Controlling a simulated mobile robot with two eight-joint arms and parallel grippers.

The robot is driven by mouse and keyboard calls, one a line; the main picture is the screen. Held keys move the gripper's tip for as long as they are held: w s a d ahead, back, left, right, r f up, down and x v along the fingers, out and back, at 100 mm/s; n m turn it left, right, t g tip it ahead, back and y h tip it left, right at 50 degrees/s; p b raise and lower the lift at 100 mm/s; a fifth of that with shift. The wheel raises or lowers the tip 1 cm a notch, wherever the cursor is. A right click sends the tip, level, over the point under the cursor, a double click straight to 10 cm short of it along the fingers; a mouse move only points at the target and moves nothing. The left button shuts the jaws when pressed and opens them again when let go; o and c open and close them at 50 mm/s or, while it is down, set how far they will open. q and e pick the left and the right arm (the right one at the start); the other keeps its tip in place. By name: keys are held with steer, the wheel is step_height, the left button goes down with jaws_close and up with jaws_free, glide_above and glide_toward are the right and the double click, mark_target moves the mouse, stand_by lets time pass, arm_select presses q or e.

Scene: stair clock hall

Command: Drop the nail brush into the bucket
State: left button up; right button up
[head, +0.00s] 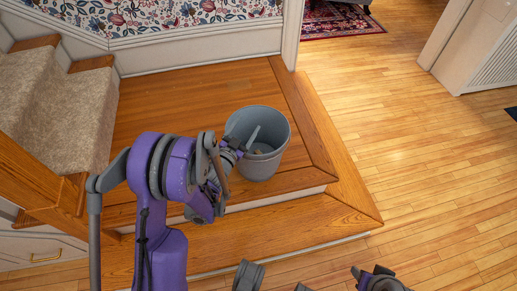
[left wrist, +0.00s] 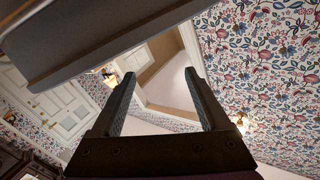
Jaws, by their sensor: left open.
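A grey bucket (head: 279,128) stands upright on the wooden landing, its open mouth facing up. My left gripper (head: 247,140) is over the left side of the bucket's mouth, with a grey finger showing against the inside. In the left wrist view my left gripper (left wrist: 160,95) has its two dark fingers spread wide, with nothing between them. A small tan thing (head: 258,152) shows low inside the bucket; it is too small to tell whether it is the nail brush. No nail brush is clear elsewhere. Parts of my right arm show at the bottom edge; its jaws are unclear.
Carpeted stairs (head: 55,105) and a wooden rail (head: 35,180) are at the left. A papered wall (head: 160,18) is behind the landing. The landing steps down to a clear wooden floor (head: 400,130) at the right. A patterned rug (head: 335,20) lies at the back.

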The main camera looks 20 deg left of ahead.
arm_select(q)
steer(key=s+b, duration=0.1)
steer(key=s, duration=0.6)
steer(key=shift+s, duration=0.4)
steer(key=shift+a, duration=0.1)
